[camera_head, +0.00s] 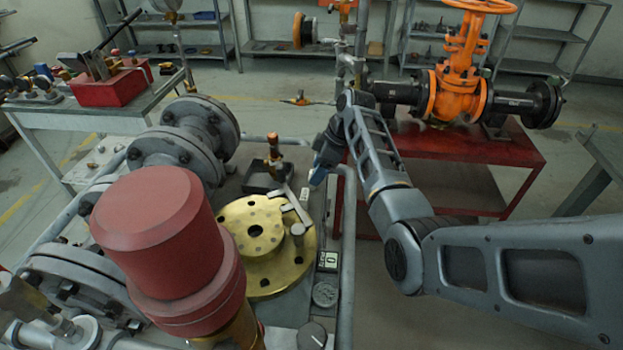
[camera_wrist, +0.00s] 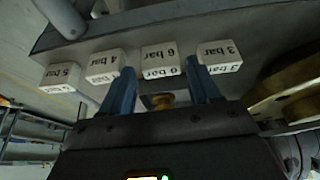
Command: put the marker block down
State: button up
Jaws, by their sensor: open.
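Several white marker blocks lie in a row on a grey surface in the wrist view, their lettering upside down. One block (camera_wrist: 160,62) is at my fingertips, in line with the gap; its digit is hard to read. A "4 bar" block (camera_wrist: 104,66) and a "5 bar" block (camera_wrist: 61,77) are to its left. A "3 bar" block (camera_wrist: 221,60) is to its right, close to the right finger. My gripper (camera_wrist: 160,72) is open, its two blue fingers apart. In the head view my gripper (camera_head: 316,182) points down beside a small white block (camera_head: 304,196); contact cannot be told.
A brass flange (camera_head: 262,240) stands left of and below my gripper. A red-capped part (camera_head: 160,230) fills the lower left. An orange gate valve (camera_head: 458,85) is on a red table (camera_head: 470,150).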

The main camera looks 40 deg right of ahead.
jog(key=shift+x, duration=1.55)
jog(key=c, duration=0.8)
jog(key=shift+r, duration=0.5)
jog(key=v, duration=0.3)
jog(key=shift+w+d+r+b, duration=0.15)
jog(key=shift+w+r+b, duration=0.05)
jog(key=shift+r+b, duration=0.2)
jog(key=s+d+r+b, duration=0.1)
jog(key=s+d+r, duration=0.4)
jog(key=d, duration=0.4)
jog(key=shift+r+b, duration=0.4)
jog(key=shift+r, duration=0.3)
jog(key=shift+s+d, duration=0.1)
